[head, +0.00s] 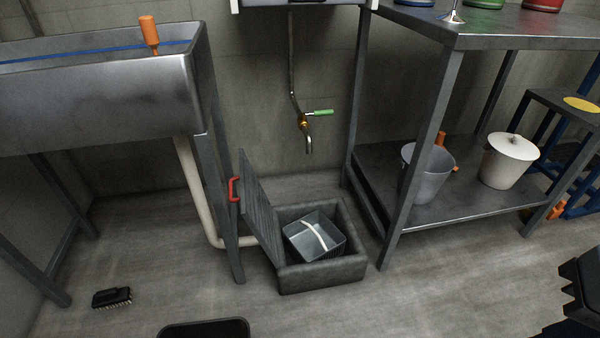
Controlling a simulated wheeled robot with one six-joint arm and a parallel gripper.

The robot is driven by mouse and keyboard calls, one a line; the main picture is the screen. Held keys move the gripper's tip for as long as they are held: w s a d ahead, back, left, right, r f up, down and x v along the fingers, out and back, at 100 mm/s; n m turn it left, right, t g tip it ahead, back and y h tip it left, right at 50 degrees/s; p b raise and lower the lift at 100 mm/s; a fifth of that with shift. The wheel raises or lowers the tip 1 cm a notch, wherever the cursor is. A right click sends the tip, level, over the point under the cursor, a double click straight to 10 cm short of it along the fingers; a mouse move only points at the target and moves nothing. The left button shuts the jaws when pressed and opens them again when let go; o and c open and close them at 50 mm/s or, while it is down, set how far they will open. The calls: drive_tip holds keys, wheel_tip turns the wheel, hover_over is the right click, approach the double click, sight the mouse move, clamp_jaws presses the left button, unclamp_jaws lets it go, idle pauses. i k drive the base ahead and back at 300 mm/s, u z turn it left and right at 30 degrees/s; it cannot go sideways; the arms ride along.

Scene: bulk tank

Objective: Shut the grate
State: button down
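The grate (258,207) is a dark ribbed lid with a red handle (234,189). It stands raised and tilted back to the left, on the left side of a low grey floor box (322,276). The box is open at the top. Inside it sits a grey basket (306,250) with a pale carrying handle across it. My gripper's fingertips cannot be made out. A dark jagged shape at the lower right edge looks like part of my arm, well apart from the grate.
A steel sink (100,100) on legs stands left, its white drain pipe (196,190) running down behind the grate. A steel shelf (450,195) with two pails stands right. A brush (112,298) lies on the floor. A green-handled tap (318,112) hangs above.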

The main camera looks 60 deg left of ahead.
sight(256, 211)
drive_tip(key=k, duration=0.95)
drive_tip(key=u, duration=1.9)
